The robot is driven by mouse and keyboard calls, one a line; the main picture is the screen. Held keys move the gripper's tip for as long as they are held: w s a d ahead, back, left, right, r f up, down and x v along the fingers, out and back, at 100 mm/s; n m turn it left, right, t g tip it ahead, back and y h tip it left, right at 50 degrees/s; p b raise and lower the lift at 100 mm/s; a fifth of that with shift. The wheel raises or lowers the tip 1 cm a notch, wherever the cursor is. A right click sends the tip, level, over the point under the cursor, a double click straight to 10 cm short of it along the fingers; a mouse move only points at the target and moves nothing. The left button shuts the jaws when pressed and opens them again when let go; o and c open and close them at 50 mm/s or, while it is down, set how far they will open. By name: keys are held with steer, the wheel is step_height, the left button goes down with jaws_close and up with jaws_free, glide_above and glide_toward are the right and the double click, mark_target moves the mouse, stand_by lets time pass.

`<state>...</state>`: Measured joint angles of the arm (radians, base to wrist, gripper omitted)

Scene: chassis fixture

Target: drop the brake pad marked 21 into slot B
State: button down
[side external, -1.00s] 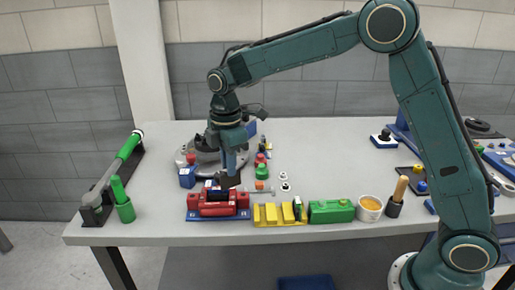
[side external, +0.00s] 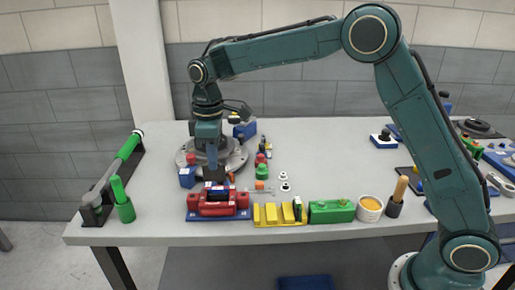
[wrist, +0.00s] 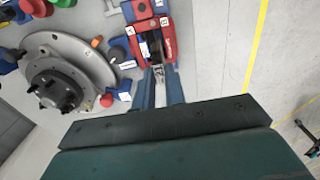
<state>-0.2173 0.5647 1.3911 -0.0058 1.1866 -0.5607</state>
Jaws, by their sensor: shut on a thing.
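My gripper (side external: 213,168) points down and is shut on a dark block, the brake pad (side external: 214,174). The pad is above and just behind the red caliper fixture (side external: 240,202), which sits on a blue base near the table's front edge. In the wrist view, the blue fingers (wrist: 160,88) reach toward the red fixture (wrist: 167,40), which has dark gaps and small white labels. The pad's lower edge is hard to make out there.
A round metal brake disc (side external: 235,157) stands behind the fixture. A yellow rack (side external: 271,215), a green box (side external: 331,211) and a white cup (side external: 370,209) line the front edge to the right. A green-handled tool (side external: 128,147) lies at the left.

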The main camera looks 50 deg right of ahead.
mark_target(215, 180)
steer(key=shift+f, duration=0.1)
steer(key=shift+f, duration=2.15)
steer(key=shift+f, duration=0.2)
steer(key=shift+f, duration=1.15)
steer(key=shift+f, duration=0.25)
steer(key=shift+f, duration=0.55)
steer(key=shift+f, duration=0.65)
stand_by(0.4)
steer(key=c, duration=1.8)
jaws_free()
